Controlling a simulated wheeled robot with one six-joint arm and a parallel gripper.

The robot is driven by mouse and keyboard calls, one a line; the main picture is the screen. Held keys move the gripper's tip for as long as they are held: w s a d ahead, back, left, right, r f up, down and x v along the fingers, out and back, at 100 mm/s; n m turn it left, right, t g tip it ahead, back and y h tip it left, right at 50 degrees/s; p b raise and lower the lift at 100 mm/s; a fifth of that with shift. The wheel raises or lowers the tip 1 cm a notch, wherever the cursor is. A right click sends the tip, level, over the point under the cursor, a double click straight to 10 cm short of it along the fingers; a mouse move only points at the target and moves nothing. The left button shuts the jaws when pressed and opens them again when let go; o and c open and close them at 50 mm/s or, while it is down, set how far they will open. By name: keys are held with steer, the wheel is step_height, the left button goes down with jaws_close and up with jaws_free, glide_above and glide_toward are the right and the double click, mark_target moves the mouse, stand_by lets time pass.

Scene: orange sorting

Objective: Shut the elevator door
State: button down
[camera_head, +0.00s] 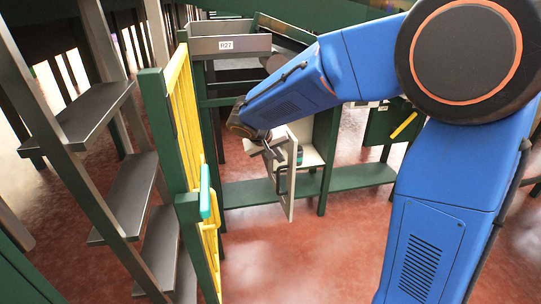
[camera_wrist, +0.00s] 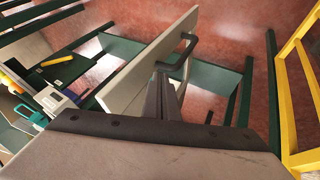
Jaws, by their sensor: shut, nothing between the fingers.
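A pale door panel (camera_head: 291,192) with a dark bar handle (camera_head: 276,180) hangs swung out from a small pale box-like compartment (camera_head: 311,156) between green posts; I take it to be the elevator door. My gripper (camera_head: 268,150) is at the door's upper part, close to the handle. In the wrist view my gripper (camera_wrist: 170,80) is shut and empty, its fingertips just below the handle. I cannot tell whether they touch the door or handle.
A yellow gate (camera_head: 185,110) in a green frame with a teal grip (camera_head: 205,190) stands left of the door. Grey steps (camera_head: 130,195) are further left. A green shelf (camera_head: 265,190) runs low behind the door. The reddish floor (camera_head: 290,260) in front is clear.

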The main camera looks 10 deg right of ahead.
mark_target(290, 158)
steer(key=shift+w+d, duration=0.1)
steer(key=shift+d, duration=0.75)
steer(key=shift+d, duration=0.7)
steer(key=w+d+n+t+y, duration=0.1)
steer(key=w+d+n, duration=0.15)
steer(key=d, duration=0.65)
steer(key=w+d+n+t+y, duration=0.1)
steer(key=w+d+n, duration=0.15)
steer(key=d, duration=0.75)
steer(key=w+d, duration=0.6)
steer(key=w, duration=0.4)
steer(key=w+d, duration=0.5)
steer(key=w, duration=0.4)
steer(key=shift+w+d+m, duration=0.3)
steer(key=shift+w+d, duration=0.05)
steer(key=shift+d, duration=0.05)
steer(key=shift+s, duration=0.1)
